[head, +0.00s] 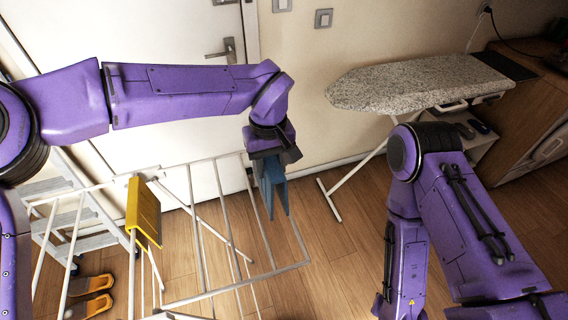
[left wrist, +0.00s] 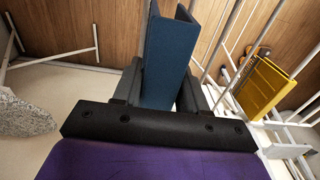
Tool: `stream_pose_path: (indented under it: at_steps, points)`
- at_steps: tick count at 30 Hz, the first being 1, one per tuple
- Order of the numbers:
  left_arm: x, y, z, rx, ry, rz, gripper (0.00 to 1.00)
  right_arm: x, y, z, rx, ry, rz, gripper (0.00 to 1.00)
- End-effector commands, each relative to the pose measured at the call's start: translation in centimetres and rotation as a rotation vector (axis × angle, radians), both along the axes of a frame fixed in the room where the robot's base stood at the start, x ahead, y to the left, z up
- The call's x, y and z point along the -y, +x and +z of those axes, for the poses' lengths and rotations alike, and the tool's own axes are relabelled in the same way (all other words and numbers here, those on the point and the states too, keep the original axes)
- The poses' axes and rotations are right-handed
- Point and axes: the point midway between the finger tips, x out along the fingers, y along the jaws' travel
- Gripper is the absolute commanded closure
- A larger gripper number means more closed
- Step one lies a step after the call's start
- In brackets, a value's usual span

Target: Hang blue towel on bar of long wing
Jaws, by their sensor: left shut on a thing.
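My left gripper (head: 272,158) is shut on the blue towel (head: 273,192), which hangs down folded beneath it. The towel and gripper are in front of or over the far right part of the white drying rack (head: 306,264); I cannot tell whether the towel touches a bar. In the left wrist view the towel (left wrist: 168,60) sits between the fingers (left wrist: 160,90), with rack bars to its right. A yellow towel (head: 144,211) hangs on a rack bar further left. My right arm shows at the right, but its gripper is out of view.
A speckled ironing board (head: 420,84) stands at the back right, with a leg (head: 330,200) reaching the floor near the rack. A grey step ladder (head: 65,215) and orange slippers (head: 92,295) are at the left. A white door (head: 150,40) is behind.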

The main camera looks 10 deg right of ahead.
Motion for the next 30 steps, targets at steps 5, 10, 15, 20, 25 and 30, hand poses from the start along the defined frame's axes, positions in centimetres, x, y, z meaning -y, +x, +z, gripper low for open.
stream_pose_path:
  at_steps: [5,10,15,20,25,30]
  points:
    - [-1.6,-0.2,-0.3,0.003,0.0,-0.002,1.0,0.0,0.1,-1.7,0.001,0.0,0.0,1.0]
    - [-3.1,-0.6,-0.3,0.002,-0.001,-0.004,1.0,0.0,0.1,-2.8,0.001,0.0,0.0,1.0]
    - [-4.7,-0.9,-0.3,0.003,0.0,-0.003,1.0,0.0,0.1,-3.9,0.001,0.0,0.0,1.0]
    - [-6.2,-1.2,-0.2,0.003,-0.001,-0.003,1.0,0.0,0.1,-4.9,0.001,0.0,0.0,1.0]
    - [-7.7,-1.5,-0.2,0.004,0.0,-0.003,1.0,0.0,0.1,-5.9,0.001,0.0,0.0,1.0]
    - [-9.3,-1.9,-0.3,0.003,-0.001,-0.003,1.0,0.0,0.1,-7.2,0.001,0.0,0.0,1.0]
